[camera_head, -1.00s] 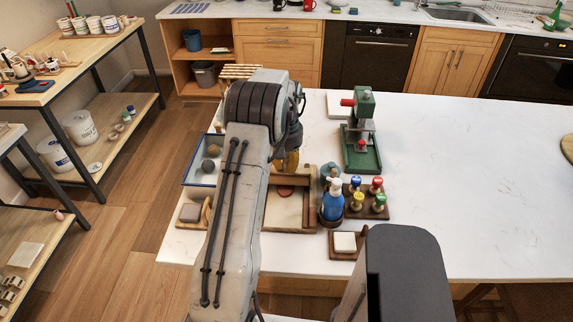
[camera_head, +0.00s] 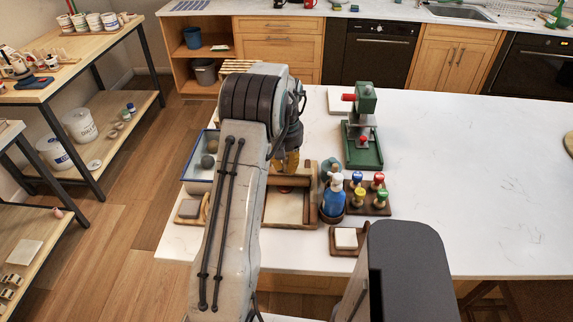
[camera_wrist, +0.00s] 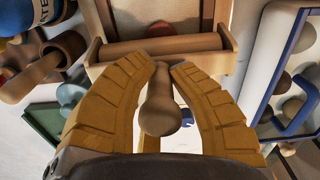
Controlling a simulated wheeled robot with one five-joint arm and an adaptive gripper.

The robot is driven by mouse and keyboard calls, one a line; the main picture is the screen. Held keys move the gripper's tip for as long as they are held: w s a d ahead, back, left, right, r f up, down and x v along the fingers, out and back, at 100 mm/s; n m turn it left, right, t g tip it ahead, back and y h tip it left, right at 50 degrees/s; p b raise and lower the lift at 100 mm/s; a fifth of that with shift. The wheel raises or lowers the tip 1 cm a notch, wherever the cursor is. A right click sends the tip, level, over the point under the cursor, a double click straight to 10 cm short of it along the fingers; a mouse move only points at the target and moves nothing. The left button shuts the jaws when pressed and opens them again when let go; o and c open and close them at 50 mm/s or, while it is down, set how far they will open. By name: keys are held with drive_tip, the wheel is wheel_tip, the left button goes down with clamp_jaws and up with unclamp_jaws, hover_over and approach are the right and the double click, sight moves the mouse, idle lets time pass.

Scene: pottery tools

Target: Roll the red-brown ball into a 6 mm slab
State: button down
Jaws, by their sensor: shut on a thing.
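My gripper (camera_wrist: 165,85) has yellow ribbed fingers and is shut on a brown wooden handle (camera_wrist: 160,105) that points toward the wrist camera. The handle leads to a wooden roller (camera_wrist: 165,47) lying across the rolling board, between its side rails. The red-brown clay (camera_wrist: 160,28) shows just past the roller in the wrist view, partly hidden by it; its thickness cannot be told. In the head view my gripper (camera_head: 287,163) is over the far part of the board (camera_head: 284,210), and my arm hides the board's left side.
A blue-rimmed tray (camera_head: 187,174) with grey balls is left of the board. To the right are a blue bottle (camera_head: 333,201), a rack of colored-knob tools (camera_head: 368,200) and a green press (camera_head: 362,135). The counter farther right is clear.

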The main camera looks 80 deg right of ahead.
drive_tip(key=shift+a+f+b, duration=0.25)
drive_tip(key=shift+a+b, duration=0.2)
drive_tip(key=shift+a, duration=0.25)
drive_tip(key=shift+d+r+p, duration=0.15)
drive_tip(key=shift+d+p, duration=0.5)
drive_tip(key=shift+d, duration=0.4)
drive_tip(key=shift+d+f+p, duration=0.2)
drive_tip(key=shift+d+p, duration=0.35)
drive_tip(key=shift+p, duration=0.1)
